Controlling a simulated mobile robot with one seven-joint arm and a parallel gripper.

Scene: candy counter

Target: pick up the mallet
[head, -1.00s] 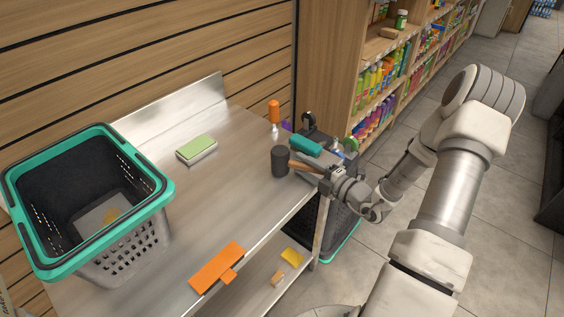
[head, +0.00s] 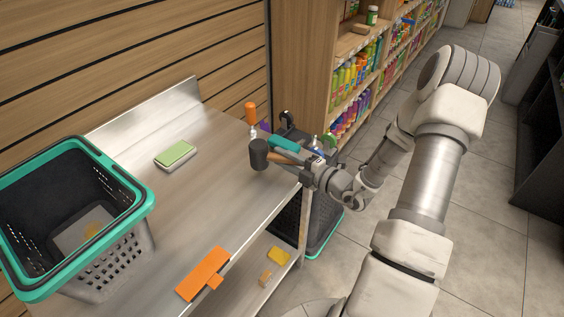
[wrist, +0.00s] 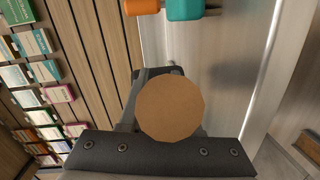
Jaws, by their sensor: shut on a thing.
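The mallet has a black cylindrical head (head: 258,154) and a wooden handle (head: 282,160). My gripper (head: 299,166) is shut on the handle, to the right of the head. The mallet appears slightly above the steel counter (head: 210,180), near its right end. In the wrist view the round wooden handle end (wrist: 170,108) faces the camera between my fingers. It hides most of the black head behind it.
An orange-handled tool (head: 251,113) and a teal-handled thing (head: 284,146) are close behind the mallet. A green-topped box (head: 175,153), an orange block (head: 203,274) and a teal-rimmed basket (head: 137,181) stand farther left. The counter's middle is clear.

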